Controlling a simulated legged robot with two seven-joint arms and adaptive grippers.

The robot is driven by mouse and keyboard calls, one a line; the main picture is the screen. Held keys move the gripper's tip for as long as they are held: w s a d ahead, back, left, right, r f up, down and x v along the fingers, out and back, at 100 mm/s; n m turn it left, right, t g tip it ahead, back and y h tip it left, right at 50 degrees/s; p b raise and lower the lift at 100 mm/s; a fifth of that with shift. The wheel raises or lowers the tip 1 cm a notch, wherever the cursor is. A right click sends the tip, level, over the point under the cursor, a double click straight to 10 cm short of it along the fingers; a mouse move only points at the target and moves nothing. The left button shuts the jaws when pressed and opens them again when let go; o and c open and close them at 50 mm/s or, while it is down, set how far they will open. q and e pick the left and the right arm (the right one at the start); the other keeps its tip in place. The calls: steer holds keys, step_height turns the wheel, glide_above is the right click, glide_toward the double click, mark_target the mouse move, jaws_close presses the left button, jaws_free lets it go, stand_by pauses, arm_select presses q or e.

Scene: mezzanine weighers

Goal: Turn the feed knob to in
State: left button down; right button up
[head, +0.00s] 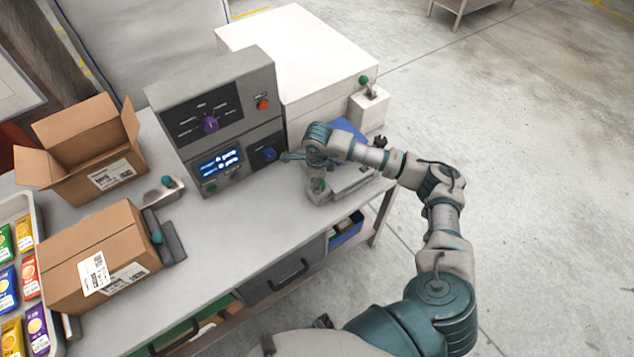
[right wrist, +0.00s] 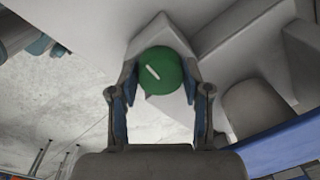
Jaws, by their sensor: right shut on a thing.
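A round green knob (right wrist: 163,70) with a white pointer line sits on a pale grey block in the right wrist view. The line slants from upper left to lower right. My right gripper (right wrist: 160,84) is shut on the knob, with one finger on each side of it. In the head view the right gripper (head: 318,178) points down at the grey unit (head: 350,180) on the right end of the bench. The knob is mostly hidden there, and no position labels are readable. My left gripper is not in view.
A grey control box (head: 223,120) with a purple knob (head: 210,125), a blue knob (head: 269,153) and a lit display stands left of the gripper. Behind is a white cabinet (head: 300,50). Cardboard boxes (head: 95,255) fill the left. The bench front is clear.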

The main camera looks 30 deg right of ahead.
steer(key=shift+n, duration=0.4)
steer(key=shift+d, duration=0.1)
steer(key=o, duration=1.2)
steer(key=shift+c, duration=0.2)
step_height(320, 180, up, 12)
steer(key=shift+s, duration=0.2)
steer(key=shift+f, duration=0.1)
